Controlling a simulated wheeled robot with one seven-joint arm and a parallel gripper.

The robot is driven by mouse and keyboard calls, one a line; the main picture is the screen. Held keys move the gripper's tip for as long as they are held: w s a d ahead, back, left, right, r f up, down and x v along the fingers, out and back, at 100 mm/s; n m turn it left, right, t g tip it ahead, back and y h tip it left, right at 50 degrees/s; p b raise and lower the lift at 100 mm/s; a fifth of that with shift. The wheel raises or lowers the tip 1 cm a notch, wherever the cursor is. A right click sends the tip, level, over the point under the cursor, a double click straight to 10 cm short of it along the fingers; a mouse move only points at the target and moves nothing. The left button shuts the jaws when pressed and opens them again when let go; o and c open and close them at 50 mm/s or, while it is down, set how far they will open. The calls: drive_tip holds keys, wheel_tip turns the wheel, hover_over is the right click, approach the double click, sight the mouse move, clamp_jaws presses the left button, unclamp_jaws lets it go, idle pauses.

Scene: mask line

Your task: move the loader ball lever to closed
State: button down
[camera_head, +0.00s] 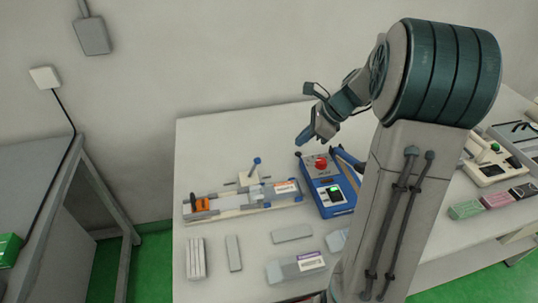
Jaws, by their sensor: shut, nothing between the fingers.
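A long loader-like fixture (228,208) lies on the white table, with an orange block (202,205) at its left end. A lever with a blue ball end (257,160) stands up from its middle, tilted to the right. I take this as the loader ball lever; no open or closed marking is legible. My gripper (304,138) is shut and empty, with its fingers pointing down-left. In the picture it is to the right of and above the ball, apart from it. My arm crosses the right side of the table.
Grey blocks and a labelled box (297,268) lie in front. Another machine (488,163) and several coloured packs are at right.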

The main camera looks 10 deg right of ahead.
drive_tip(key=p, duration=0.2)
approach(253, 168)
drive_tip(key=shift+w+f, duration=0.75)
drive_tip(key=shift+f, duration=0.9)
drive_tip(key=shift+r, duration=0.15)
